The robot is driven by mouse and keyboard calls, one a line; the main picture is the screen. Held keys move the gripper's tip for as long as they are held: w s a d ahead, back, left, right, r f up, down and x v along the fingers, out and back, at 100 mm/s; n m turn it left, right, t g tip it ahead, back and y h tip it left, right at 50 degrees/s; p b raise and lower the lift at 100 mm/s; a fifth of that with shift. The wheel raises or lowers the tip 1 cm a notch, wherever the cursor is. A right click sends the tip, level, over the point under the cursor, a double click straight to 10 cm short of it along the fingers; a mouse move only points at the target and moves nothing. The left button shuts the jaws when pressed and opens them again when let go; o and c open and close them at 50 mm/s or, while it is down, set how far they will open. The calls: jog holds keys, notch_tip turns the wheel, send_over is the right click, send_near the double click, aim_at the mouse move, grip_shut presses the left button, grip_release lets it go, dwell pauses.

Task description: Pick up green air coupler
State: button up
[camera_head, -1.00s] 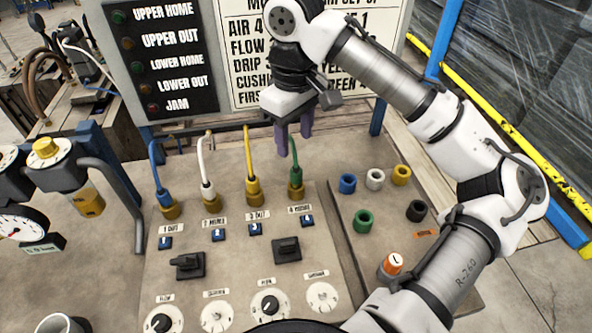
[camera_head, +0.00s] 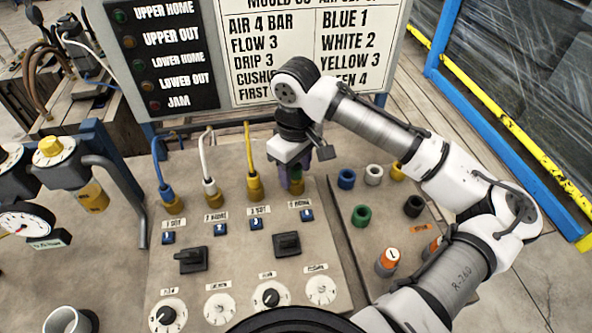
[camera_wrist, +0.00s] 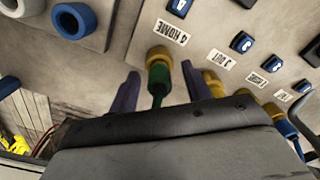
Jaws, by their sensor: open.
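The green air coupler (camera_wrist: 159,78) is a green fitting on a green hose, seated in a brass port (camera_wrist: 159,56) by the "4 HOME" label. In the head view the coupler (camera_head: 296,173) is mostly hidden behind my gripper (camera_head: 291,178). In the wrist view my gripper (camera_wrist: 160,92) is open, with one purple finger on each side of the coupler. I cannot tell whether either finger touches it. A separate loose-looking green ring (camera_head: 361,215) stands on the right-hand plate.
Yellow (camera_head: 251,160), white (camera_head: 205,165) and blue (camera_head: 161,170) hoses stand in ports to the left. Blue (camera_head: 347,178), white (camera_head: 373,175) and black (camera_head: 413,207) rings stand on the right. Black switches (camera_head: 287,244) and dials lie in front.

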jog(key=shift+c, duration=0.3)
grip_shut()
jog(key=shift+r, duration=0.15)
